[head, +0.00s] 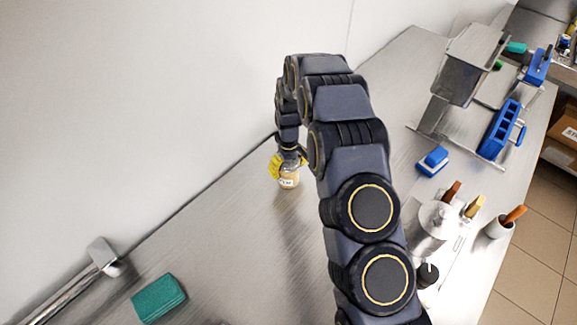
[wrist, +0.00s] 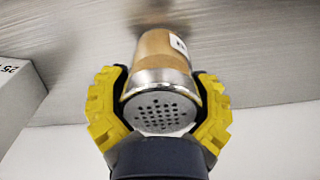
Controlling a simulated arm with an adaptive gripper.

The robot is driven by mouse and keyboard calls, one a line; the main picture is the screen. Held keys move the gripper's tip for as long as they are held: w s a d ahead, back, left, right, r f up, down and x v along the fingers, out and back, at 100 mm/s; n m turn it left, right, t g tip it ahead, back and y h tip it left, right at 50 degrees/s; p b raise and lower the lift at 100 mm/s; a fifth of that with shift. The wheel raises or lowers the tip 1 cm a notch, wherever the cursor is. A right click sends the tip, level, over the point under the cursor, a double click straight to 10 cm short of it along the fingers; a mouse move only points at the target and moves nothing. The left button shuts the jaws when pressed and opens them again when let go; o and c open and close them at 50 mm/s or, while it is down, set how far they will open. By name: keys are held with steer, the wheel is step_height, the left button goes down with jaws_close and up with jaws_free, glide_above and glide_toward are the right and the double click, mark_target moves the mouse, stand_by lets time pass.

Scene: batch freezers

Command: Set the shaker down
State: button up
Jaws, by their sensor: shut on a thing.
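The shaker (wrist: 162,75) has a tan body, a white label and a metal cap with several holes. In the wrist view my gripper (wrist: 160,104) has its two yellow fingers closed around the cap end. In the head view the shaker (head: 288,179) hangs below my gripper (head: 287,160), close to the metal counter (head: 225,225) and near the back wall. It looks about upright there. I cannot tell whether its base touches the counter. My arm hides part of the counter to the right.
A green sponge (head: 159,298) lies at the lower left. A white box (wrist: 18,92) shows in the wrist view.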

steer(key=o, duration=1.1)
steer(key=shift+f, duration=0.1)
step_height(320, 180, up, 12)
steer(key=shift+r, duration=0.2)
steer(key=s+d+r+m, duration=0.1)
steer(key=s+d+r, duration=0.1)
steer(key=s+r, duration=0.55)
steer(key=s+d+r+m, duration=0.1)
steer(key=s+r, duration=0.1)
steer(key=s, duration=0.7)
steer(key=s+d+r+m+g, duration=0.1)
steer(key=s+d+r+m, duration=0.1)
steer(key=s, duration=0.7)
steer(key=s+d+r+m, duration=0.2)
steer(key=s, duration=0.8)
steer(key=shift+r+g, duration=0.3)
steer(key=shift+r, duration=0.05)
